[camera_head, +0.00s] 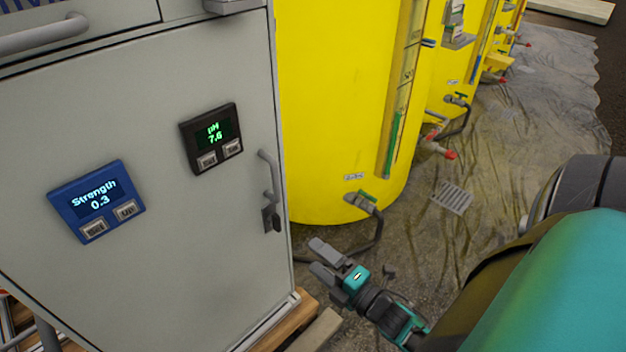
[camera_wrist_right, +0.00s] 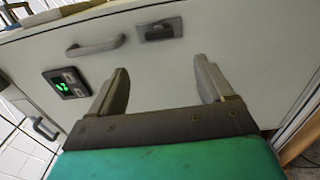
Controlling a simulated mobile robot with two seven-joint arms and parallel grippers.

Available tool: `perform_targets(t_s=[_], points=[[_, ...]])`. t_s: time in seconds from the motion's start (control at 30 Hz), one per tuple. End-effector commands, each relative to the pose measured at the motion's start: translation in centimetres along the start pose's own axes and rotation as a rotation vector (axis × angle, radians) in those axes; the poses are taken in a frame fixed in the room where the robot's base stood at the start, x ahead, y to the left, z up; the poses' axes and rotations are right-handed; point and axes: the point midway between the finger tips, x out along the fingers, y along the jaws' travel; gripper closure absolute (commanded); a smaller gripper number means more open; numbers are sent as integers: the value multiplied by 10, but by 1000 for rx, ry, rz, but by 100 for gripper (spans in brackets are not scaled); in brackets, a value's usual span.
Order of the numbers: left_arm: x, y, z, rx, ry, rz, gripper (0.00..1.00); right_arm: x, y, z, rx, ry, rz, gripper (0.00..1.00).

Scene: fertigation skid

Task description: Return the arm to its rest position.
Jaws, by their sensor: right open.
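My right gripper (camera_head: 322,258) is in the lower middle of the head view, in front of the right edge of a grey cabinet (camera_head: 130,125) and apart from the yellow tank behind. In the right wrist view its two fingers (camera_wrist_right: 164,88) stand wide apart with nothing between them, and the cabinet door (camera_wrist_right: 150,75) lies beyond. My right arm (camera_head: 550,280) comes in from the lower right. My left gripper is not in the head view.
The cabinet has a blue Strength display (camera_head: 97,201) reading 0.3, a pH display (camera_head: 211,139) reading 7.6 and a door handle (camera_head: 268,175). Yellow tanks (camera_head: 335,100) with valves and hoses stand behind. A drain grate (camera_head: 451,198) lies in the wet floor, which is open at right.

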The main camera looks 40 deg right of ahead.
Motion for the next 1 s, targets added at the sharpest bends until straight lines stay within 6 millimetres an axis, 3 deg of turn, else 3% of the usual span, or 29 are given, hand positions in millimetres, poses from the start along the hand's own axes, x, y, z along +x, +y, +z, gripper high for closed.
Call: perform_targets(t_s=[0.5, 0.63, 0.77, 1.0], points=[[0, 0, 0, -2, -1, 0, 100, 0, 0, 0, 2, -1, 0, 19], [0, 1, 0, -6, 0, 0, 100, 5, 3, -4, 80, -14, -20, 19], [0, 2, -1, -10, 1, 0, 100, 14, 9, -20, 333, -57, -88, 19], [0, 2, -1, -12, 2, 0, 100, 12, 17, -85, 1004, -172, -323, 19]])
